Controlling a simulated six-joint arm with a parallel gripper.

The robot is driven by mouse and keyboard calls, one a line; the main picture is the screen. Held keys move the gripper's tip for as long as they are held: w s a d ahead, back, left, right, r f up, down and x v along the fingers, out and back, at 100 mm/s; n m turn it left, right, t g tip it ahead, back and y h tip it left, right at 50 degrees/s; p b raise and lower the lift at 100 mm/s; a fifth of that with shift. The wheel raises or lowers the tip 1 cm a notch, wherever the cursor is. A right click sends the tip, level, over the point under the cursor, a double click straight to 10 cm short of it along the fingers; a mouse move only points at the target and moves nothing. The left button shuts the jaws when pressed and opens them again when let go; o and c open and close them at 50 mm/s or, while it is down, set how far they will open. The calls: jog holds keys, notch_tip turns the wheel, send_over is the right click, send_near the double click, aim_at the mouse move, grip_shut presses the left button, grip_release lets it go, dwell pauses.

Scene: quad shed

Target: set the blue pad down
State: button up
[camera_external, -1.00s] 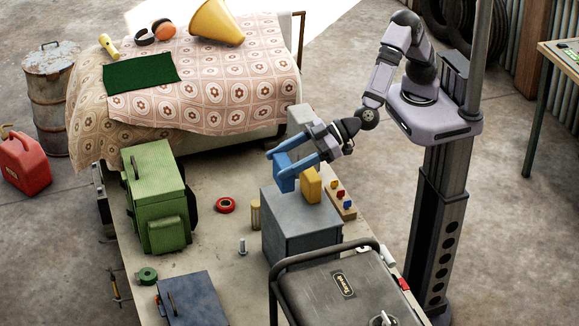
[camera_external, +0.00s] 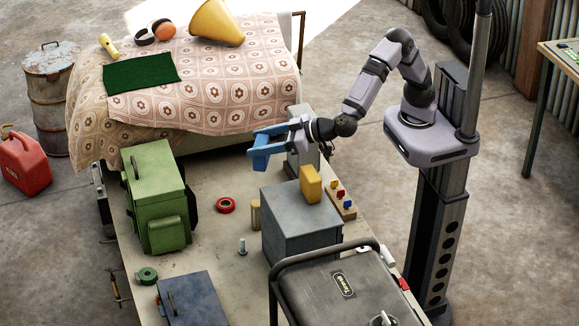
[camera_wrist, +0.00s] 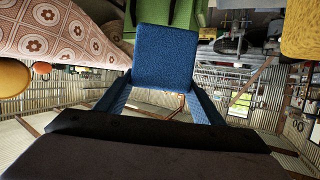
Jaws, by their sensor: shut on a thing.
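The blue pad (camera_external: 259,159) is held in the air between the blue fingers of my gripper (camera_external: 266,146). In the wrist view the blue pad (camera_wrist: 164,57) sits between the two fingertips of my gripper (camera_wrist: 163,82), with its broad face toward the camera.
A yellow block (camera_external: 311,184) stands on the grey box. The green case (camera_external: 158,200) is at left on the bench. The bed with a patterned cover (camera_external: 215,90) and a dark green mat (camera_external: 141,72) is behind.

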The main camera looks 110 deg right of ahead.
jog(key=s+d+f+m+g+h+b, duration=0.3)
jog(key=s+d+f+m+g+b, duration=0.15)
jog(key=d, duration=0.45)
jog(key=s+d+f+m+g+h+b, duration=0.3)
jog(key=s+d+f+b, duration=0.25)
jog(key=d, duration=0.45)
notch_tip(320, 180, down, 14)
jog(key=p, duration=0.1)
jog(key=shift+w+a+f+t, duration=0.15)
jog(key=shift+w+a+t, duration=0.05)
jog(key=shift+w+t, duration=0.2)
jog(key=shift+f, duration=0.1)
jog(key=shift+f+p, duration=0.45)
jog(key=shift+f, duration=1.55)
jog(key=shift+f, duration=0.2)
jog(key=o, duration=1)
